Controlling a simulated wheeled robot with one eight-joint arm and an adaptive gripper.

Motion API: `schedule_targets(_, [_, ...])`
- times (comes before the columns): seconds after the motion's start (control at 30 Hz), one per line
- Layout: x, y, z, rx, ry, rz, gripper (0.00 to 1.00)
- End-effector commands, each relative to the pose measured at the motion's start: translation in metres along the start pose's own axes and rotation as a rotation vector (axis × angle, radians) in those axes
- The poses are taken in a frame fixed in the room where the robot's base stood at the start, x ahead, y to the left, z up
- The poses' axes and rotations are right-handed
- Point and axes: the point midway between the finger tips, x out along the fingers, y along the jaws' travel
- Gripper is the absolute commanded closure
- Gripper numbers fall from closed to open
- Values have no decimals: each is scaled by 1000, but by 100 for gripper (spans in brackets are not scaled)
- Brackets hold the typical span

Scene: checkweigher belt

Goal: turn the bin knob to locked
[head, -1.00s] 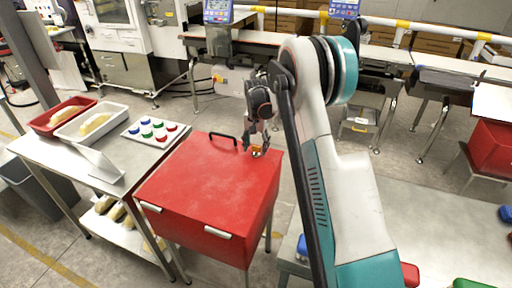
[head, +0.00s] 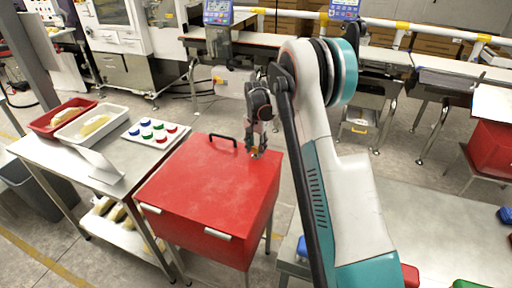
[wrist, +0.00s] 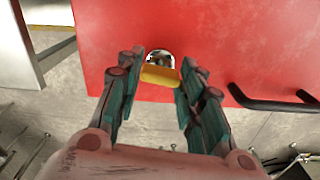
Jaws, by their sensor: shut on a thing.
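The red bin (head: 212,195) has a closed flat lid with a black bar handle (head: 222,138) near its back edge. The bin knob (wrist: 160,76), yellow with a bright metal part, sits on the red lid near its edge in the wrist view. My gripper (head: 255,154) is low over the back right corner of the lid. In the head view the fingers mostly hide the knob. I cannot read any lock marking.
A steel table (head: 78,160) left of the bin holds a red tray (head: 72,106), a white tray (head: 112,118) and a panel of coloured buttons (head: 152,133). The conveyor (head: 275,38) runs behind. A grey table (head: 430,225) stands at right.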

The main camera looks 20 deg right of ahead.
Motion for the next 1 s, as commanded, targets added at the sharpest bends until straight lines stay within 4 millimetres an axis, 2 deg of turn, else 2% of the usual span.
schedule_targets(1.0, [0,0,0,943,0,0,89])
